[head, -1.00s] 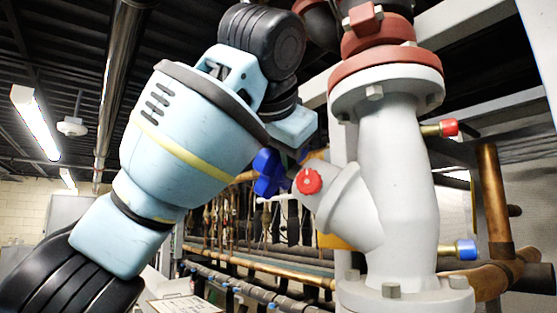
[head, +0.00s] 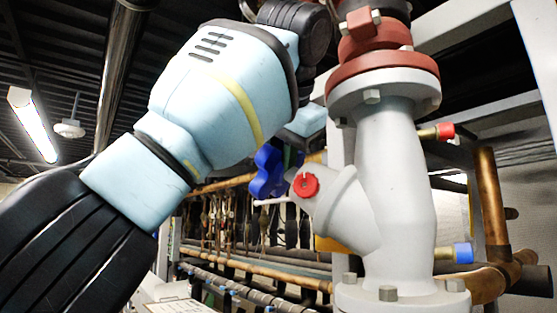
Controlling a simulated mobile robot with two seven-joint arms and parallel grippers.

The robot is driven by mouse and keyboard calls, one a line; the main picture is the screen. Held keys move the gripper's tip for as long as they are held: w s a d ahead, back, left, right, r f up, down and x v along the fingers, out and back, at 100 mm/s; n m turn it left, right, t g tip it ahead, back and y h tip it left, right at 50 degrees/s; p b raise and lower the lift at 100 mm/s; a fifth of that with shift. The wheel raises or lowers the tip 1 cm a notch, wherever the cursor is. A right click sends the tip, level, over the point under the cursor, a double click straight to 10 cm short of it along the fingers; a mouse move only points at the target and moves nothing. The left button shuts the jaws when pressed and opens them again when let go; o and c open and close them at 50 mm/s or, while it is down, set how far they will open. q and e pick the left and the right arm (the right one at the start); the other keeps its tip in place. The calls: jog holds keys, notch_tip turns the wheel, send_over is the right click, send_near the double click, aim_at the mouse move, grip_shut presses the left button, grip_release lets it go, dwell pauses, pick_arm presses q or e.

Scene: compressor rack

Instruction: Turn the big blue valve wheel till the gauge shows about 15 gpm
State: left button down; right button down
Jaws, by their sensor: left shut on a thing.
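The big blue valve wheel (head: 267,172) shows at the centre, on the left end of the angled branch of a grey valve body (head: 390,190). My left arm comes in from the left and passes above the wheel. My left gripper (head: 292,153) is at the wheel's upper right edge and is shut on it. Its fingertips are mostly hidden, so the exact grip does not show. No gauge face can be read in this view. My right gripper is not in view.
A small red knob (head: 306,185) sits on the valve branch, close to the wheel. Copper pipes (head: 493,200) stand at right. Racks of pipes run behind.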

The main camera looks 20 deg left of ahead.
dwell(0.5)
pick_arm(q)
jog(key=c, duration=1.3)
grip_release()
jog(key=shift+w, duration=0.1)
jog(key=shift+a+r, duration=0.1)
